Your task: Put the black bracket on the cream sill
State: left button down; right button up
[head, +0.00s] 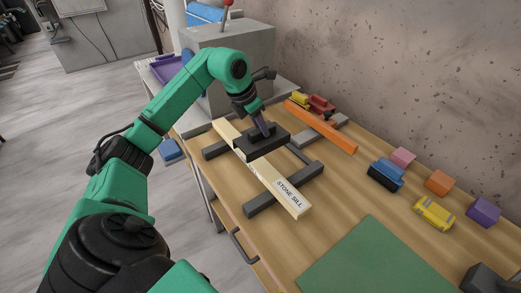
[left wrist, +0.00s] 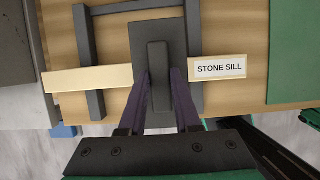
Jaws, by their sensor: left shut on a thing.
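The black bracket (head: 264,146) is a flat dark plate with a raised rib. It lies across the cream sill (head: 262,173), toward its far half, in the head view. My left gripper (head: 266,130) comes down from above and is shut on the bracket's rib. In the left wrist view the purple fingers of the left gripper (left wrist: 160,85) stand on either side of the rib, and the bracket plate (left wrist: 182,38) hides the middle of the sill (left wrist: 90,79). I cannot tell whether the plate touches the sill or hovers just above it. My right gripper is not seen.
The sill lies on dark grey supports (head: 262,205) on the wooden bench (head: 340,185). An orange bar (head: 330,132) lies behind it. Toy cars and coloured blocks (head: 438,182) stand at right. A green mat (head: 375,262) lies in front. A grey box (head: 235,60) stands behind.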

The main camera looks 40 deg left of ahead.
aim_at(251, 134)
pick_arm(q)
notch_tip(251, 134, down, 9)
jog(key=shift+p, duration=0.85)
jog(key=shift+f, duration=0.2)
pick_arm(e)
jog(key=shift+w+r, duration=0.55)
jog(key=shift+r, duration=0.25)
pick_arm(q)
jog(key=c, duration=0.6)
grip_release()
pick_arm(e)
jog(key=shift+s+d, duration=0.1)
pick_arm(q)
jog(key=shift+r, duration=0.2)
jog(key=shift+s+a+r, duration=0.1)
jog(key=shift+r, duration=0.15)
jog(key=b+v, duration=0.3)
jog(key=v, duration=0.7)
jog(key=shift+s+r, duration=0.2)
jog(key=shift+r, duration=0.05)
jog(key=shift+s+r, duration=0.1)
jog(key=shift+r, duration=0.25)
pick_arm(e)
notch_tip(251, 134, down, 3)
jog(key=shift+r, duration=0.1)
